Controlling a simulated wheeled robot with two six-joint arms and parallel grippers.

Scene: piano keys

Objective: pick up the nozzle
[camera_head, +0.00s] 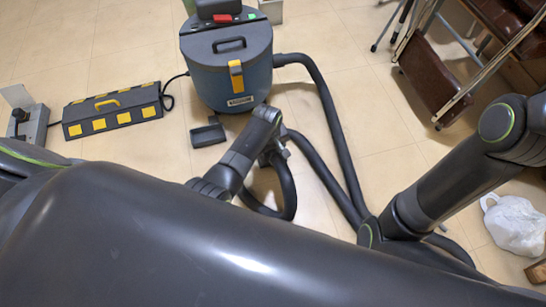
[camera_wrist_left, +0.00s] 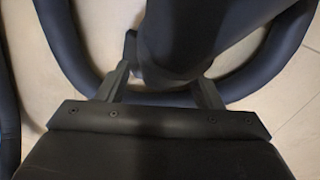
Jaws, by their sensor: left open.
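In the wrist view, a thick dark cylinder (camera_wrist_left: 180,35), which looks like the nozzle end of the hose, reaches down between the fingers of my left gripper (camera_wrist_left: 162,88). The fingers are apart, one on each side of its lower end; I cannot tell whether they touch it. In the head view, my left gripper (camera_head: 275,153) is small and partly hidden by its wrist, beside the black hose (camera_head: 335,130). The hose runs from the blue-grey vacuum (camera_head: 228,75) and loops on the floor. My right gripper is hidden; only its arm shows at the right.
A dark tray-like piece (camera_head: 207,134) lies before the vacuum. A black case with yellow squares (camera_head: 112,110) lies to the left. Brown folding chairs (camera_head: 435,75) stand at the upper right. A white bag (camera_head: 515,224) lies at the right. Tiled floor is open between them.

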